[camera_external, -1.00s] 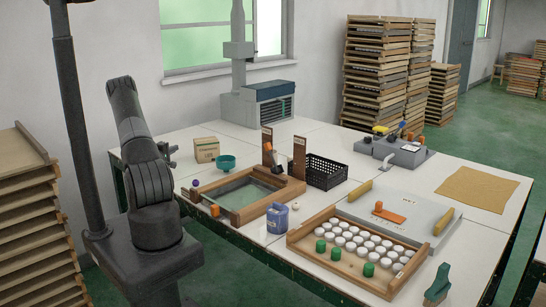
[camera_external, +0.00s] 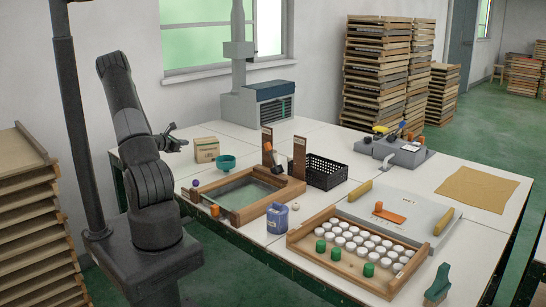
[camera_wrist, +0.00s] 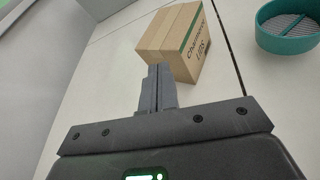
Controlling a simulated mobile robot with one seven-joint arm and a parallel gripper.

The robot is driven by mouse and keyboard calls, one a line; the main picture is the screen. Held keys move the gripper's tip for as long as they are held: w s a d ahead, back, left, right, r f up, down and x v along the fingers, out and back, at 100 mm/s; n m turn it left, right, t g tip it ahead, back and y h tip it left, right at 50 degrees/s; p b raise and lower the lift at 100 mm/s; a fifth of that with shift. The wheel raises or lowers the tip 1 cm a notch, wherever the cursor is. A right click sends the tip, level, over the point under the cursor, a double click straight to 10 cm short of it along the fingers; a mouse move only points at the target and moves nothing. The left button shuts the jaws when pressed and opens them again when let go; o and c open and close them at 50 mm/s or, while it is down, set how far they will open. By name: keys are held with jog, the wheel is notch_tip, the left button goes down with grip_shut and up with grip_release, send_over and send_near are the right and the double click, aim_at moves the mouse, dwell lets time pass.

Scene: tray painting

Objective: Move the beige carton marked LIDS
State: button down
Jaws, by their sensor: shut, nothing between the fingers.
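The beige carton marked LIDS (camera_external: 206,150) stands upright at the back left of the table, left of a teal bowl-like sieve. In the wrist view the carton (camera_wrist: 172,42) shows its top, a green band and dark lettering on one side. My gripper (camera_external: 178,139) is just left of the carton and at about its height or above it. In the wrist view my gripper (camera_wrist: 156,72) has its two fingers together with nothing between them. The fingertips overlap the carton's near lower part in the picture; I cannot tell whether they touch it.
The teal sieve (camera_external: 225,162) is close to the carton's right; it also shows in the wrist view (camera_wrist: 289,30). A wooden-framed tray (camera_external: 230,212) lies in front. A grey machine (camera_external: 258,107) stands behind. The white table (camera_wrist: 105,70) is bare around the carton's left side.

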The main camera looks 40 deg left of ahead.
aim_at(203, 141)
jog(key=w, duration=0.4)
jog(key=w+n, duration=0.1)
jog(key=w, duration=0.3)
jog(key=w+n, duration=0.1)
jog(key=w, duration=0.2)
jog(key=shift+w+a+f+g, duration=0.1)
jog(key=shift+w+a+g, duration=0.2)
jog(key=shift+w, duration=0.1)
jog(key=shift+f, duration=0.2)
jog(key=shift+d+f, duration=0.1)
jog(key=shift+f, duration=0.15)
